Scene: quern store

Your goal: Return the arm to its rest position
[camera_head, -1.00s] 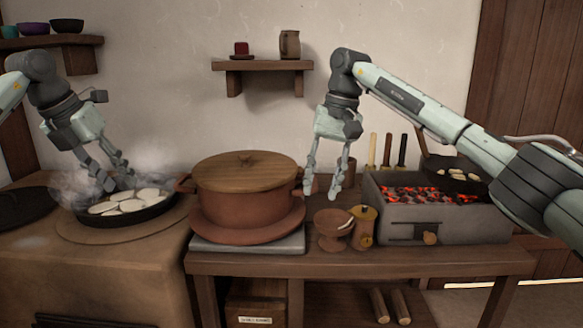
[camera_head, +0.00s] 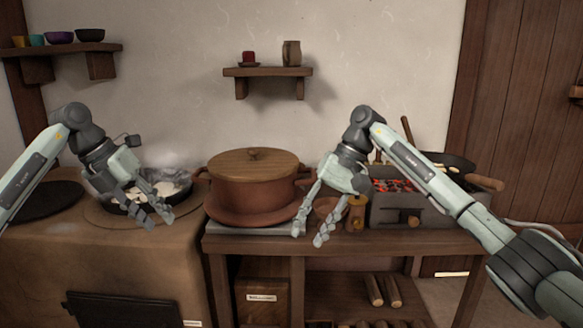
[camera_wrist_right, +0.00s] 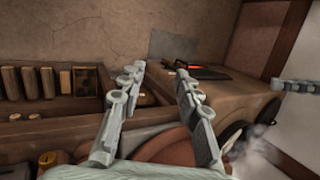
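My left gripper (camera_head: 157,216) hangs in front of the pan (camera_head: 118,207) on the stove at the left. Its fingers look parted, with nothing seen between them, and they hide part of the pan. My right gripper (camera_head: 309,236) is in front of the table's back row, just right of the lidded clay pot (camera_head: 250,190), pointing down. Its two fingers are apart and empty. They also show parted in the right wrist view (camera_wrist_right: 159,75). The fingers partly cover a small clay bowl (camera_head: 328,206).
A charcoal brazier (camera_head: 390,212) with red embers and a long-handled pan (camera_head: 450,162) stand at the right. A small wooden jar (camera_head: 356,212) is close beside the right gripper. Shelves (camera_head: 268,72) hang on the wall. The space before the table looks clear.

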